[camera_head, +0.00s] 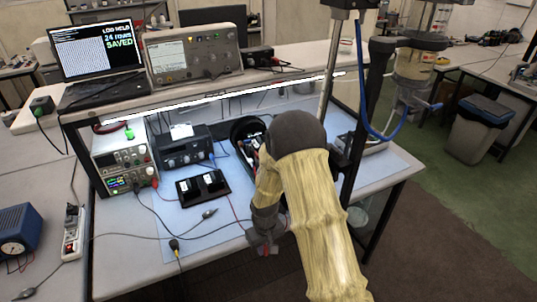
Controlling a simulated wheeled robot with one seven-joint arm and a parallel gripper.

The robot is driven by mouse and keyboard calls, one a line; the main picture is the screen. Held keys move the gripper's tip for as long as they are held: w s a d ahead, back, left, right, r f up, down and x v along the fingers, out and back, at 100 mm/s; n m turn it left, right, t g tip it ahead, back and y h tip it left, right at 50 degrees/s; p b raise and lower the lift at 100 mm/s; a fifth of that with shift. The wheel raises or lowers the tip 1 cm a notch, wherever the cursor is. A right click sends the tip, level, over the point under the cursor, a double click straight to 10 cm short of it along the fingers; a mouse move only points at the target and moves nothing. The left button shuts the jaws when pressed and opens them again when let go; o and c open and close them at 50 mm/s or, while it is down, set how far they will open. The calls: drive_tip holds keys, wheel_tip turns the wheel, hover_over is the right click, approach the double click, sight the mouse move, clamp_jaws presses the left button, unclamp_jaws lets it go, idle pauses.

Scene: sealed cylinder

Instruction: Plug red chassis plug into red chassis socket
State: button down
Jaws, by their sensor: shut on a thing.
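My gripper (264,243) hangs over the front edge of the blue mat, seen from above and behind. It is shut on a small red piece (274,250) at its fingertips, which looks like the red chassis plug. A thin red lead (235,210) runs towards the gripper from the black twin-panel unit (203,187). My yellow-sleeved arm comes in from the lower right. I cannot make out the red chassis socket for certain.
A power supply (124,163) and a dark instrument (183,146) stand on the left of the blue mat (205,225). Several loose leads cross the mat's front. A shelf (200,92) overhangs the back.

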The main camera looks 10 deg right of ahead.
drive_tip(key=d+f+m+b, duration=0.1)
drive_tip(key=d+f+m, duration=0.3)
drive_tip(key=d+f, duration=0.2)
drive_tip(key=shift+s+d+f, duration=0.25)
drive_tip(key=shift+s+d, duration=0.1)
drive_tip(key=shift+d, duration=0.35)
drive_tip(key=shift+s, duration=0.15)
